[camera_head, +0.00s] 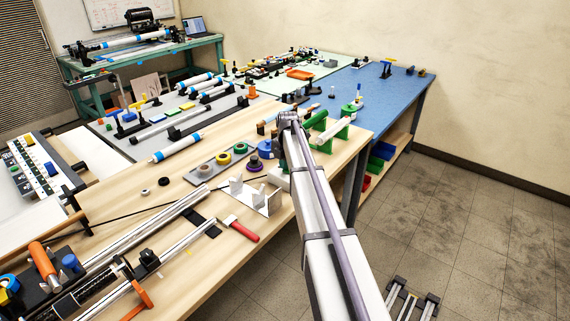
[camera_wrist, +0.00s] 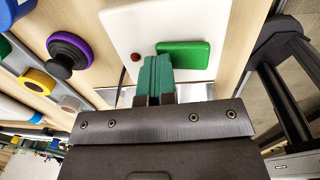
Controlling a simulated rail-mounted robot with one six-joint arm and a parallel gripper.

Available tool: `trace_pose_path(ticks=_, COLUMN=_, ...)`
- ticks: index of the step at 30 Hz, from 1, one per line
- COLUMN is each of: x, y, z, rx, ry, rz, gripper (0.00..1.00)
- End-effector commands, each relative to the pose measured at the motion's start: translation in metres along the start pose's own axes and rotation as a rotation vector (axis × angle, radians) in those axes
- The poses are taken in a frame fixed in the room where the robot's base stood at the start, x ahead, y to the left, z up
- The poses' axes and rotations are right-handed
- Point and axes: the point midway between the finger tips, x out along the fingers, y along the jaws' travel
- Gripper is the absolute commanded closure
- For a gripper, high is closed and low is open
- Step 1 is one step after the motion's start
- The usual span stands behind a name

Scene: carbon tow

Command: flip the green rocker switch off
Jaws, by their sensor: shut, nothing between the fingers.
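The green rocker switch (camera_wrist: 184,55) sits on a white panel (camera_wrist: 122,30) in the wrist view, with a small dark red round spot (camera_wrist: 135,57) to its left. My gripper (camera_wrist: 157,60) is shut and empty, its teal fingertips over the panel. The fingers cover the switch's lower left corner in the picture; I cannot tell whether they touch it. In the head view my own arm hides the switch and my gripper.
A purple-rimmed black knob-like spool (camera_wrist: 68,52) and a yellow roll (camera_wrist: 38,80) lie left of the panel in the wrist view. In the head view a white bracket (camera_head: 258,198) and a red-handled tool (camera_head: 241,229) lie on the wooden bench (camera_head: 262,246).

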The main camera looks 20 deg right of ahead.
Motion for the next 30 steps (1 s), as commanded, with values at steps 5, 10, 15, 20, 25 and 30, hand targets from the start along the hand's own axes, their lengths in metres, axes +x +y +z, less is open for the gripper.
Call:
trace_pose_path(ticks=5, x=-0.005, y=-0.007, z=0.000, rx=0.001, ry=0.000, rz=0.000, gripper=1.00)
trace_pose_path(ticks=10, x=-0.008, y=-0.013, z=0.000, rx=0.000, ry=0.000, rz=0.000, gripper=1.00)
trace_pose_path(ticks=15, x=-0.007, y=-0.014, z=0.000, rx=0.000, ry=0.000, rz=0.000, gripper=1.00)
trace_pose_path(ticks=20, x=-0.009, y=-0.013, z=0.000, rx=0.000, ry=0.000, rz=0.000, gripper=1.00)
trace_pose_path(ticks=25, x=-0.026, y=-0.010, z=0.000, rx=-0.001, ry=0.000, rz=0.000, gripper=1.00)
trace_pose_path(ticks=30, x=-0.062, y=-0.001, z=-0.002, rx=-0.003, ry=0.000, rz=0.000, gripper=1.00)
